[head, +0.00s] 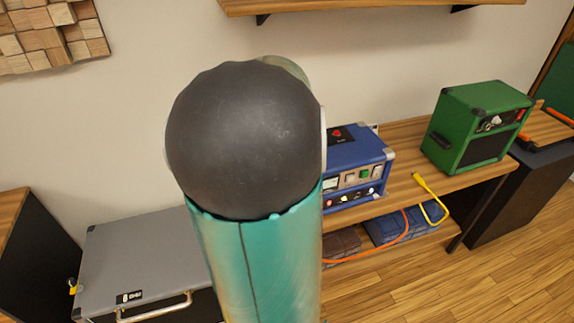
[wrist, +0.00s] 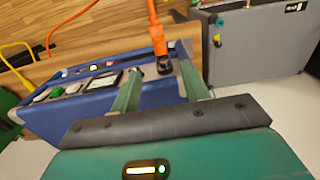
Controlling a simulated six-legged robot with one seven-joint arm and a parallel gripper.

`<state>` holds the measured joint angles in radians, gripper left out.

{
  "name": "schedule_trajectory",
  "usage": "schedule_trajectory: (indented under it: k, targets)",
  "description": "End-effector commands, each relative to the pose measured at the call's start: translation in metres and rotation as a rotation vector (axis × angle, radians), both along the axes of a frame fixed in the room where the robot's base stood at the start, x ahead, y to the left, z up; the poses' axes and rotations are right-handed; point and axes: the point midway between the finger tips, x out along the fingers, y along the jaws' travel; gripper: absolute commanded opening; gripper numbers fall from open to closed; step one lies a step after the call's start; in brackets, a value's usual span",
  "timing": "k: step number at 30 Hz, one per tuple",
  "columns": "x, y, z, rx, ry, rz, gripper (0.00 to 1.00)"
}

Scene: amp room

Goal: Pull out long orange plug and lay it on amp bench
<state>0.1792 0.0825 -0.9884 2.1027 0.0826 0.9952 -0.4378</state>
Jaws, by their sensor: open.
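The long orange plug (wrist: 158,42) shows in the wrist view, with its dark end (wrist: 165,66) at the front panel corner of the blue amp (wrist: 60,115). An orange cable runs from its other end. My gripper (wrist: 160,70) is open, its two green fingers on either side of the plug's dark end; I cannot tell whether they touch it. In the head view the blue amp (head: 352,158) stands on the wooden amp bench (head: 405,140), and my arm hides the plug and gripper.
A yellow plug (head: 420,182) with a yellow cable lies at the bench's front edge. A green amp (head: 478,127) stands at the right. Blue and brown boxes (head: 400,226) sit on the lower shelf. A grey case (head: 135,255) is at the left. Bare bench lies between the amps.

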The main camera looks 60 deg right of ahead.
Motion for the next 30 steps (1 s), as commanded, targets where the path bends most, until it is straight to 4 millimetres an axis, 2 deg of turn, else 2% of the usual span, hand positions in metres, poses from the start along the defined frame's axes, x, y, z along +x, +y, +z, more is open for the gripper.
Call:
schedule_trajectory:
  k: [6,12,18,25,26,30]
  targets:
    - [0.001,0.000,-0.041,0.002,0.005,0.000,0.45]
    - [0.003,-0.001,-0.071,0.001,0.004,0.001,0.45]
    - [0.005,-0.001,-0.083,-0.001,0.001,0.002,0.45]
    - [0.005,-0.001,-0.084,-0.001,0.000,0.003,0.45]
    - [0.005,-0.001,-0.084,-0.001,0.000,0.003,0.43]
    - [0.005,-0.001,-0.083,-0.001,0.001,0.003,0.16]
